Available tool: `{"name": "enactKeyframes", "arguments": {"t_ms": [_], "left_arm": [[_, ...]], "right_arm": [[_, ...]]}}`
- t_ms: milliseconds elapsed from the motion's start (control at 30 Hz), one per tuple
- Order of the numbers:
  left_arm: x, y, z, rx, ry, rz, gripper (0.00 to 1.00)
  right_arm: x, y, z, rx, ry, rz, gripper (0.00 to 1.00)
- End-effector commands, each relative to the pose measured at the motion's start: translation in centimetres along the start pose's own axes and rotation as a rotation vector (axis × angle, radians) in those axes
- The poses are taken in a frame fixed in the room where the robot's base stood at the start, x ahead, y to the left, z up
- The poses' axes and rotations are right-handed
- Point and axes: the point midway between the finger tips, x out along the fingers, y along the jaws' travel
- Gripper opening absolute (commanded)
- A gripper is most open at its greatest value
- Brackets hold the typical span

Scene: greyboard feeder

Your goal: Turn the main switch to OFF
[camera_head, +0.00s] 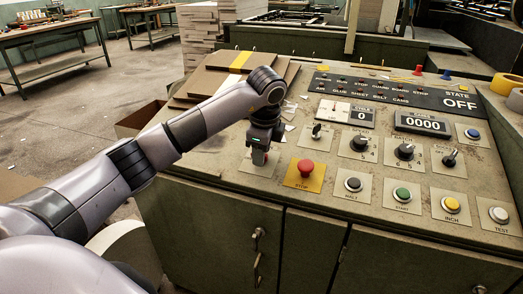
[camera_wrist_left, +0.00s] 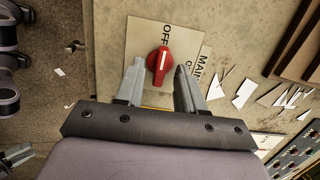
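The main switch is a red rotary knob (camera_wrist_left: 159,60) with a white line along it, on a pale plate (camera_wrist_left: 140,42). In the left wrist view, letters reading OFF stand just above the knob, and more lettering beside it is partly hidden. A label starting with MAIN lies to the right. My left gripper (camera_wrist_left: 160,78) is open, with one finger on each side of the knob's lower part; I cannot tell whether they touch it. In the head view my left gripper (camera_head: 259,152) points down over the plate and mostly hides the knob.
A red STOP button (camera_head: 305,168) on a yellow plate is close to the right of my left gripper. More knobs, buttons and a black display strip (camera_head: 400,92) reading STATE OFF fill the panel. Paper scraps lie near the switch.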

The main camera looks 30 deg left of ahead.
Motion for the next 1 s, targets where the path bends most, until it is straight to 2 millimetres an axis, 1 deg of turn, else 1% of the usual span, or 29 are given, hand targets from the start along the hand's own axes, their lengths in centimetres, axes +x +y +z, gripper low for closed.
{"name": "enactKeyframes", "arguments": {"t_ms": [167,267,500,600,700,800,1000], "left_arm": [[0.0,0.0,0.0,0.001,0.000,0.000,0.38],[-0.7,-0.1,0.0,0.002,0.001,-0.002,0.38],[-4.5,-0.1,0.0,0.001,0.001,-0.003,0.38],[-5.9,-0.1,0.0,0.001,0.001,-0.003,0.38],[-6.8,0.0,0.0,0.001,0.001,-0.002,0.38],[-7.2,0.0,0.0,0.001,0.000,-0.001,0.38],[-7.2,0.0,0.0,0.001,0.000,0.000,0.38]], "right_arm": [[0.0,0.0,0.0,0.000,0.000,0.000,0.43],[0.0,0.0,-0.1,0.000,0.000,0.000,0.43],[-0.2,0.0,-0.3,0.000,0.001,0.000,0.43],[-0.2,0.0,-0.4,0.000,0.001,0.000,0.43],[-0.3,0.0,-0.4,-0.001,0.001,0.000,0.43],[-0.3,0.0,-0.4,-0.001,0.001,0.000,0.43],[-0.3,0.0,-0.4,-0.003,0.000,0.000,0.43]]}}
